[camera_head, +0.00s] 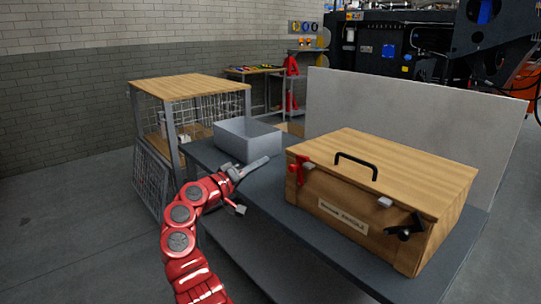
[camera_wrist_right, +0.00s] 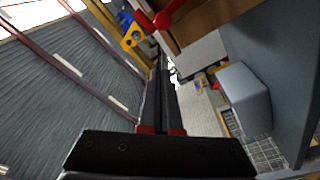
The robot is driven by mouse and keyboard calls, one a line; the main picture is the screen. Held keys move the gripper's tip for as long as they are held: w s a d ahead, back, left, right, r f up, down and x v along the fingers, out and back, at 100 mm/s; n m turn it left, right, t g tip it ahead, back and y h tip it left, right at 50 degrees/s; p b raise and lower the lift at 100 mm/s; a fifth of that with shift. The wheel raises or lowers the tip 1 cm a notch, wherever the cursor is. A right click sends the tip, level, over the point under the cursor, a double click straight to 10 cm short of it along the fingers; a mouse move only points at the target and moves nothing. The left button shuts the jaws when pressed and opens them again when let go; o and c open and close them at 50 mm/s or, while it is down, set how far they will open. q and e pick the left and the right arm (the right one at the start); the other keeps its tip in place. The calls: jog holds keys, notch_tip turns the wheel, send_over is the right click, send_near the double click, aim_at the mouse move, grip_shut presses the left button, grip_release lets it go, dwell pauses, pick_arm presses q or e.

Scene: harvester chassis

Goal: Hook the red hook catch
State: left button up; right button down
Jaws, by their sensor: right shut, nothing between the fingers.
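The red hook catch (camera_head: 299,172) is on the upper left of the wooden box's front face (camera_head: 335,205), close under the lid (camera_head: 400,170). I cannot tell whether its hook is engaged. In the right wrist view the red catch (camera_wrist_right: 170,14) shows at the top edge, partly cut off, beside the box's wood (camera_wrist_right: 205,12). My right gripper (camera_head: 264,161) is left of the catch and apart from it, with its fingers together and empty. In the right wrist view the fingers (camera_wrist_right: 166,75) point up the picture towards the catch. My left gripper is not in view.
The box stands on a dark grey table (camera_head: 300,235) with a black handle (camera_head: 357,162) on its lid and a black latch (camera_head: 406,227) at its front right. A grey bin (camera_head: 247,138) sits behind my gripper. A wire cage cart (camera_head: 190,87) stands at left.

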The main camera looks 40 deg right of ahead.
jog(key=shift+s+a, duration=0.25)
jog(key=shift+a, duration=0.9)
